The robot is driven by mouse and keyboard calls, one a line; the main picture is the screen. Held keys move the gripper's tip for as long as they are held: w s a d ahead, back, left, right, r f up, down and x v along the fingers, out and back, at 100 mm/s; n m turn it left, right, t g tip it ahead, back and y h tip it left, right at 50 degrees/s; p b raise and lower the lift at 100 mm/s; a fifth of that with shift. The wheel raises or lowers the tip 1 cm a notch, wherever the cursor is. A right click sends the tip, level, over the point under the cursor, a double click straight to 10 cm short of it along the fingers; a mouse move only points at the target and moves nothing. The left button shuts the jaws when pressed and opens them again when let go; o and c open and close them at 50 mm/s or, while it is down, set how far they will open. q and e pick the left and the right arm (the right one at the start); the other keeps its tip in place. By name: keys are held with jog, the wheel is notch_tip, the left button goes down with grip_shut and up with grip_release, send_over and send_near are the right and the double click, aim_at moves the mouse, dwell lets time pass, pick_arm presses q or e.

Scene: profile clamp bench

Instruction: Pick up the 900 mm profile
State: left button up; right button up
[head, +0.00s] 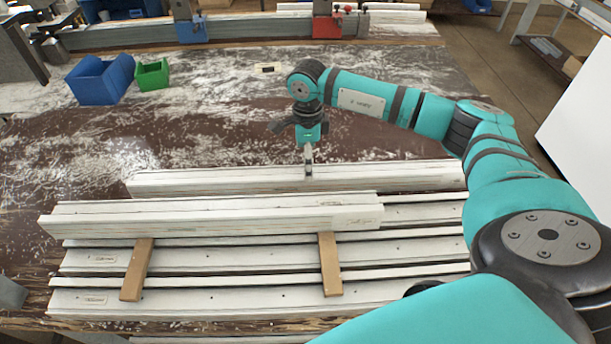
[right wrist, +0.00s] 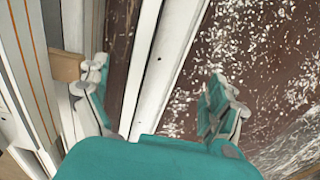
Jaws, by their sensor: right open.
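Two long white profiles lie near my right gripper, and I cannot read which is the 900 mm one. The rear profile (head: 230,181) lies crosswise on the table behind the stack. The front profile (head: 200,215) lies on wooden spacers. My right gripper (head: 308,160) points down at the rear profile, near its middle. In the right wrist view my right gripper (right wrist: 158,90) is open, its fingers on either side of a white profile (right wrist: 162,70). I cannot tell whether they touch it. My left gripper is not in view.
Wooden spacers (head: 137,270) (head: 331,265) lie across more white profiles (head: 210,300) at the front. A blue bin (head: 98,82) and a green bin (head: 152,75) stand at back left. Blue (head: 192,32) and red (head: 327,27) clamps stand at the back. The dusty table behind the profiles is mostly clear.

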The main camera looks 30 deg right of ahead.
jog(key=shift+f, duration=0.6)
jog(key=shift+a+f+p, duration=0.1)
jog(key=shift+f+p, duration=0.2)
jog(key=shift+p, duration=0.05)
jog(key=f, duration=0.1)
jog(key=f+p, duration=0.1)
jog(key=f, duration=0.1)
jog(key=shift+a+f, duration=0.25)
jog(key=shift+f, duration=0.05)
jog(key=shift+f+p, duration=0.3)
jog(key=shift+f, duration=0.15)
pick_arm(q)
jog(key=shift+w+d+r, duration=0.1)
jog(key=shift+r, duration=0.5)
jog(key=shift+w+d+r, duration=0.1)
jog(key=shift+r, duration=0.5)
pick_arm(e)
jog(key=c, duration=1.6)
jog(key=shift+r, duration=0.1)
jog(key=shift+c, duration=0.8)
jog(key=shift+w+d+r, duration=0.1)
